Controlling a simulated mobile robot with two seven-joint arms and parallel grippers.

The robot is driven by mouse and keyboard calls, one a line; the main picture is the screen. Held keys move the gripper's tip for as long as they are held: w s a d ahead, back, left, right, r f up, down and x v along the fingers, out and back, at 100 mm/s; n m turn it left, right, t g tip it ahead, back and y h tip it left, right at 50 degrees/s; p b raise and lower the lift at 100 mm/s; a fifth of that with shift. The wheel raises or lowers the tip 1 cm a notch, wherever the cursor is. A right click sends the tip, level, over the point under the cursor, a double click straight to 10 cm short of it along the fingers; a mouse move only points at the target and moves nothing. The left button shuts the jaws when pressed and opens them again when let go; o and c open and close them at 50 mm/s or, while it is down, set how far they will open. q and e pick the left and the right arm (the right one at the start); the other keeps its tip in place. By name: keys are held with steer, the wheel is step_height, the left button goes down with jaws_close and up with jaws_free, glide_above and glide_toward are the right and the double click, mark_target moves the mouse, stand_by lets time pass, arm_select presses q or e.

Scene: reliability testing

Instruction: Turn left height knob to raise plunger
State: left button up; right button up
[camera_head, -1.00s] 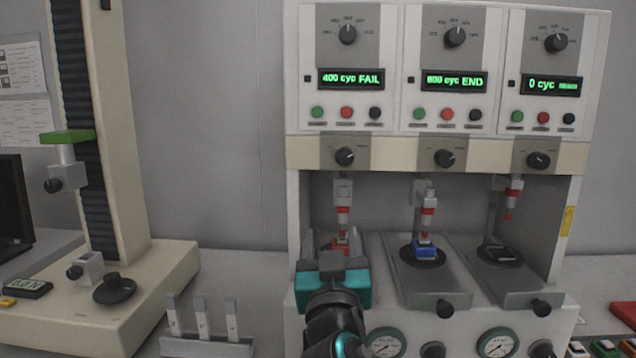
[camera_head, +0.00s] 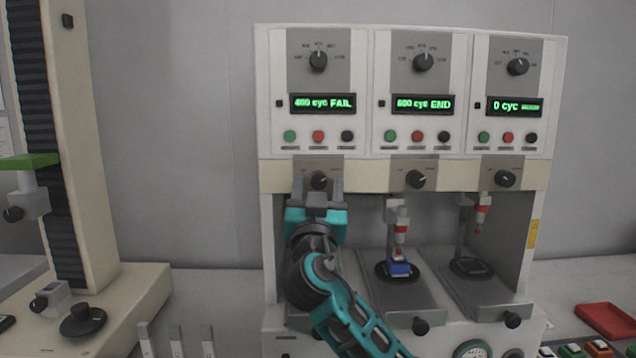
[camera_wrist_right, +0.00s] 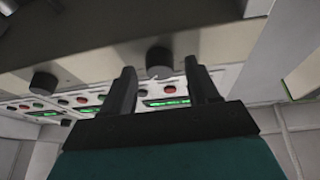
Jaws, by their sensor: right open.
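The left height knob (camera_head: 319,180) is a small black knob on the beige band below the left station's display. My right gripper (camera_head: 318,188) is raised in front of it, with its two grey fingers pointing up, one on each side of the knob in the picture. In the right wrist view the knob (camera_wrist_right: 159,60) shows between the open fingertips (camera_wrist_right: 160,68), with gaps on both sides; I see no contact. My right gripper and arm hide the left station's plunger. My left gripper is out of view.
The middle height knob (camera_head: 415,179) and right height knob (camera_head: 505,178) sit along the same band. Below them are the middle plunger (camera_head: 400,225) over a blue switch (camera_head: 400,268) and the right plunger (camera_head: 481,210). A beige test stand (camera_head: 90,160) stands left; a red tray (camera_head: 606,320) lies right.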

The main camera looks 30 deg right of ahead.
steer(key=shift+w+d+r, duration=0.1)
steer(key=shift+w+d, duration=0.1)
steer(key=shift+w, duration=0.05)
steer(key=shift+c, duration=0.3)
steer(key=c, duration=1)
